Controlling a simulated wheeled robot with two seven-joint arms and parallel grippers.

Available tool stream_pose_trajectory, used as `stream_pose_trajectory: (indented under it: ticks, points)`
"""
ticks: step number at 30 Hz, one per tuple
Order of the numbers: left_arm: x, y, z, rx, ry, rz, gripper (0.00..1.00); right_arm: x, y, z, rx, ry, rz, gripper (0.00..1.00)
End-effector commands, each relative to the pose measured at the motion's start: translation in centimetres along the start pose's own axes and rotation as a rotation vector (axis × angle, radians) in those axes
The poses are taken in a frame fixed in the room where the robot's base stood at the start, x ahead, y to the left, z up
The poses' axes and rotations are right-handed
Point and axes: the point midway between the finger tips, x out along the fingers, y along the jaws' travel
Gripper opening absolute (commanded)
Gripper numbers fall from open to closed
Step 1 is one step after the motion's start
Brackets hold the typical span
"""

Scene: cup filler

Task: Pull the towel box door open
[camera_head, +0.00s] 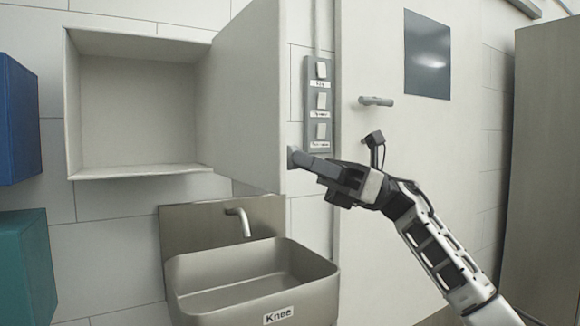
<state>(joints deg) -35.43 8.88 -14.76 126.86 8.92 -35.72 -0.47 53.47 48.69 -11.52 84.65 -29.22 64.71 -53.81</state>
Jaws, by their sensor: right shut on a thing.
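The towel box (70,110) is an open, empty, pale grey wall box at the upper left. Its door (240,100) is hinged on the box's right side and stands swung wide open toward me. My right gripper (298,158) is at the door's lower free edge, on the right, and is shut on a small grey part there that looks like the door handle. The fingers hide most of that part. My left gripper is not in view.
A steel sink (250,283) with a faucet (240,220) and a "Knee" label is below the door. A labelled switch panel (319,105) is behind my right gripper. A room door with a lever handle (375,101) is to the right. Blue (18,120) and teal (25,268) boxes are at the left.

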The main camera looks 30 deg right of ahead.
Motion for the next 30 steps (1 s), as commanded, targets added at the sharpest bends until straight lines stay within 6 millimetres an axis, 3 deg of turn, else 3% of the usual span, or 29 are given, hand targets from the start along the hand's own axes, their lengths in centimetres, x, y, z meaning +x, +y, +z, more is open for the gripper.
stream_pose_trajectory:
  ticks: [12,13,15,25,30]
  points:
    - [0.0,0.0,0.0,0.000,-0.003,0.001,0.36,-0.3,-0.6,0.4,-0.005,-0.009,-0.025,0.00]
    - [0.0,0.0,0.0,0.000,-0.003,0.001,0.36,-0.3,-0.6,0.4,-0.005,-0.009,-0.025,0.41]
    - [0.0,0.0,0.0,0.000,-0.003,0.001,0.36,-0.2,-0.6,0.4,-0.004,-0.009,-0.023,0.53]
    - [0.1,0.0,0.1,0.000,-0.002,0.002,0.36,-0.5,-0.5,0.2,-0.001,-0.007,-0.018,0.53]
    - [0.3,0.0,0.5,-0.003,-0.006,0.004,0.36,-2.8,-0.4,0.1,-0.001,-0.007,-0.019,0.53]
